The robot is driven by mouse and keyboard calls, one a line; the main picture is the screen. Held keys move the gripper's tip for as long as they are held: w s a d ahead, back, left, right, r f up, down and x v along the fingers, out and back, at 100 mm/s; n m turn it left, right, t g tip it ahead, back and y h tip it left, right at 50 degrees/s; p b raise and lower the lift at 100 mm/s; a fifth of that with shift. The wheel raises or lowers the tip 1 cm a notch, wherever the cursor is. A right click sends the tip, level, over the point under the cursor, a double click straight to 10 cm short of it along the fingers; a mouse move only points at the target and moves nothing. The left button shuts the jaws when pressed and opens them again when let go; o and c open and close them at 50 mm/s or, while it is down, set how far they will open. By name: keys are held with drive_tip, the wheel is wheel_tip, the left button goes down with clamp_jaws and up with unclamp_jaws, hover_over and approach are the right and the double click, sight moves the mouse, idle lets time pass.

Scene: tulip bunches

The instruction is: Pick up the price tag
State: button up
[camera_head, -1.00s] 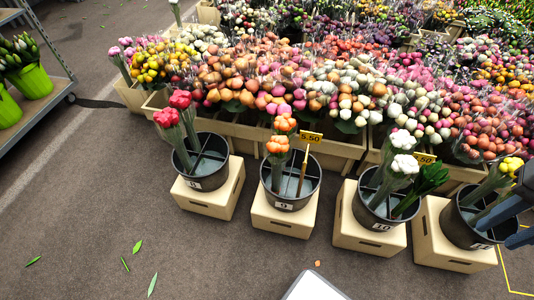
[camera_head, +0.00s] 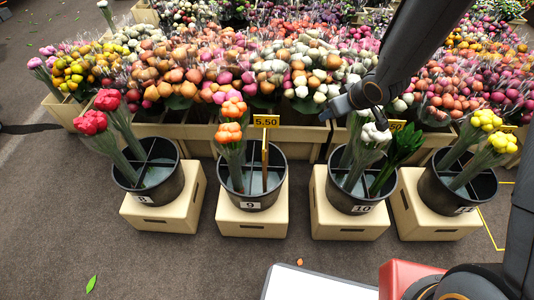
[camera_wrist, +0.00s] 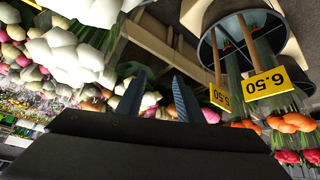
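A yellow price tag (camera_head: 265,121) reading 5.50 stands on a thin wooden stick in the black bucket numbered 9 (camera_head: 225,180), beside orange tulips (camera_head: 230,120). The wrist view shows two yellow tags upside down, a nearer one (camera_wrist: 267,83) and another (camera_wrist: 219,97), at the right. My gripper (camera_head: 358,112) is in the air near the white tulips, to the right of the bucket 9 tag. In the wrist view its two fingers (camera_wrist: 160,97) are apart with nothing held between them.
Bucket 8 (camera_head: 181,180) with red tulips stands left, bucket 10 (camera_head: 330,180) with white tulips and bucket 11 with yellow tulips (camera_head: 487,120) right, all on cream crates. Dense tulip bunches (camera_head: 200,75) fill wooden boxes behind. Open floor (camera_head: 60,230) lies front left.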

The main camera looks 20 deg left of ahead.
sight(267, 146)
drive_tip(key=s+a+f+n+g+y+b, duration=0.1)
drive_tip(key=a+f+n+y+b, duration=0.1)
drive_tip(key=a+f, duration=0.4)
drive_tip(key=s+a+f+n+g+y+b, duration=0.1)
drive_tip(key=a+f+n+y+b, duration=0.1)
drive_tip(key=a+f+n+b, duration=0.1)
drive_tip(key=s+a+f+n+g+y+b, duration=0.1)
drive_tip(key=a+f+n+y+b, duration=0.1)
drive_tip(key=a+f+b, duration=0.3)
drive_tip(key=shift+a+f+n+g+y, duration=0.3)
drive_tip(key=shift+a+f+g+y, duration=0.15)
drive_tip(key=shift+a+f, duration=1.4)
drive_tip(key=b+x, duration=0.2)
drive_tip(key=x, duration=0.5)
drive_tip(key=shift+w+f, duration=0.15)
drive_tip(key=shift+w, duration=0.25)
clamp_jaws()
